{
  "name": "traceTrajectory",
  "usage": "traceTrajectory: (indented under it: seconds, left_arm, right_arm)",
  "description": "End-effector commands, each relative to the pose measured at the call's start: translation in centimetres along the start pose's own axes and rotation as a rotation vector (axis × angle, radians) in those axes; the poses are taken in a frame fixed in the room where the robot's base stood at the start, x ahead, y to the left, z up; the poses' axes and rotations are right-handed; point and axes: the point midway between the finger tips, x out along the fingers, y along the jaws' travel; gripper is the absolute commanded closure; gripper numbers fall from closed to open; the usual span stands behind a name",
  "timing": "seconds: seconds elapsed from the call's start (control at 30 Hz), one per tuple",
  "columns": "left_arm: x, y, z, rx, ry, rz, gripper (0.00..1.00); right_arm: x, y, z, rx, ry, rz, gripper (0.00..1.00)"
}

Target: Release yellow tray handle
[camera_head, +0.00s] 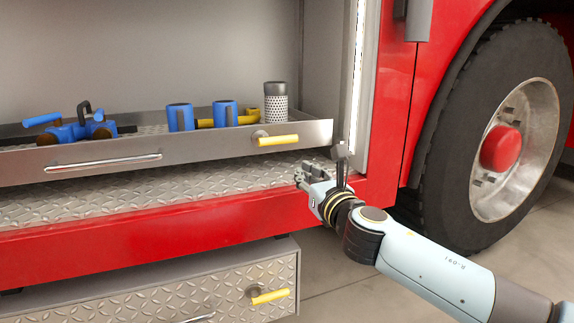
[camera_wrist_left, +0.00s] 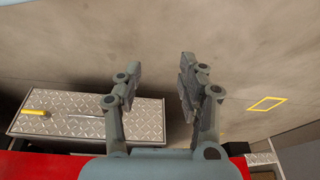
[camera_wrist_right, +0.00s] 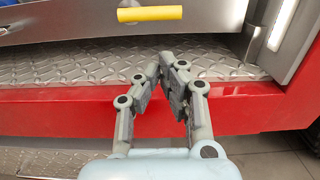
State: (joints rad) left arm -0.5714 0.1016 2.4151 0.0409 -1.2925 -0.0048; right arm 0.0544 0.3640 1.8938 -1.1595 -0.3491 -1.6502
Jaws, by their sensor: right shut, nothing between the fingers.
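The yellow tray handle (camera_head: 278,140) is on the right end of the upper tray's (camera_head: 200,148) front face. In the right wrist view it shows as a yellow bar (camera_wrist_right: 150,14) at the top, beyond my fingers. My right gripper (camera_head: 299,178) is below and to the right of the handle, apart from it. Its fingertips (camera_wrist_right: 163,62) come together with nothing between them. My left gripper (camera_wrist_left: 159,75) shows only in its wrist view, its fingers wide apart and empty over the floor.
The tray carries blue fittings (camera_head: 75,128), two blue cylinders (camera_head: 180,117) and a perforated metal canister (camera_head: 275,103). A lower drawer (camera_head: 220,290) has another yellow handle (camera_head: 270,296). A red sill (camera_head: 150,222) runs below the tray; a big wheel (camera_head: 500,130) stands at right.

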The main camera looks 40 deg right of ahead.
Motion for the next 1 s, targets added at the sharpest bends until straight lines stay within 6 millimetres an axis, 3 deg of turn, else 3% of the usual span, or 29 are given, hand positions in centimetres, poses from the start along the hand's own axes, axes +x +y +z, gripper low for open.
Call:
traceTrajectory:
  seconds: [0.27,0.57,0.7,1.0]
  left_arm:
    - [0.0,0.0,-0.1,0.000,0.002,0.000,0.60]
    - [-0.5,0.2,-0.6,0.001,0.025,0.005,0.60]
    - [0.6,0.2,-0.7,-0.002,0.064,0.002,0.60]
    - [1.4,0.2,-1.0,-0.003,0.108,-0.001,0.60]
  right_arm:
    - [0.7,0.0,0.0,0.003,0.000,0.000,1.00]
    - [5.8,0.0,-0.2,0.004,0.001,-0.001,1.00]
    - [8.1,0.0,-0.2,0.003,0.001,-0.001,1.00]
    - [10.0,0.0,-0.1,0.001,0.002,0.001,1.00]
